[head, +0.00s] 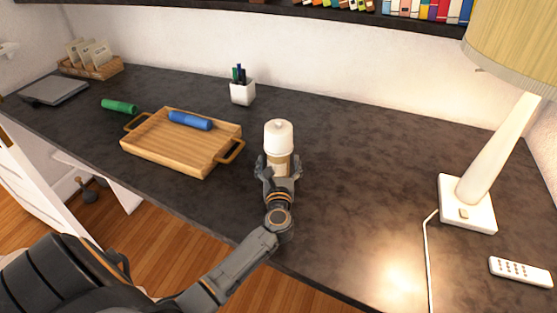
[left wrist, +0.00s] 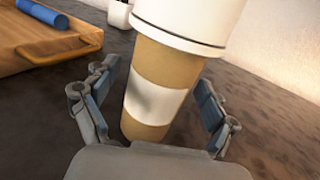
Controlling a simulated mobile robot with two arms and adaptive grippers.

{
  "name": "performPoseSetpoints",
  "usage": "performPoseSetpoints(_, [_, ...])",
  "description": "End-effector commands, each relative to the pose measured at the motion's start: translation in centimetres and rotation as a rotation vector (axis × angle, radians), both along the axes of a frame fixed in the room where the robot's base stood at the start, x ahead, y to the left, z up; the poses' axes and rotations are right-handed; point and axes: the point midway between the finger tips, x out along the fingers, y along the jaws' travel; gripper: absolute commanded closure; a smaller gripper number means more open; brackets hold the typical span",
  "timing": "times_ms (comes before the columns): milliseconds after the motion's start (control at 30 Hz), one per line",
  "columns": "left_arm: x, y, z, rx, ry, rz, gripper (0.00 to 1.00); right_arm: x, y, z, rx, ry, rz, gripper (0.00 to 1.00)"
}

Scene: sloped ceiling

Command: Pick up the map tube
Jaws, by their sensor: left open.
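A tan upright container with a white band and a wide white cap (head: 278,137) stands on the dark desk; it looks like the map tube, though I cannot be sure. It also fills the middle of the left wrist view (left wrist: 158,90). My left gripper (head: 278,168) is open, with one finger on each side of its lower body. In the left wrist view, gaps show between both fingers (left wrist: 157,100) and the body. The top of the cap is cut off there. My right gripper is not in view.
A wooden tray (head: 165,148) holding a blue cylinder (head: 190,121) is left of the gripper. A green cylinder (head: 119,106) lies beyond it. A white pen cup (head: 243,94) stands behind. A lamp (head: 468,204) and remote (head: 521,272) are right; the desk between is clear.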

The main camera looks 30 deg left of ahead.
Motion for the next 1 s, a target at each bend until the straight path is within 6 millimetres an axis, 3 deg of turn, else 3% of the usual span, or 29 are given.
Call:
performPoseSetpoints(300, [0.68,0.44,-0.08,-0.001,0.0,-0.001,0.14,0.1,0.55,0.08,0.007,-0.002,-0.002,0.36])
performPoseSetpoints(600, [0.67,0.43,-0.07,-0.001,0.001,-0.001,0.73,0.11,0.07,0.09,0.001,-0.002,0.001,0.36])
performPoseSetpoints(1000, [0.68,0.44,0.61,-0.003,-0.002,0.0,0.74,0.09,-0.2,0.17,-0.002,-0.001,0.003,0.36])
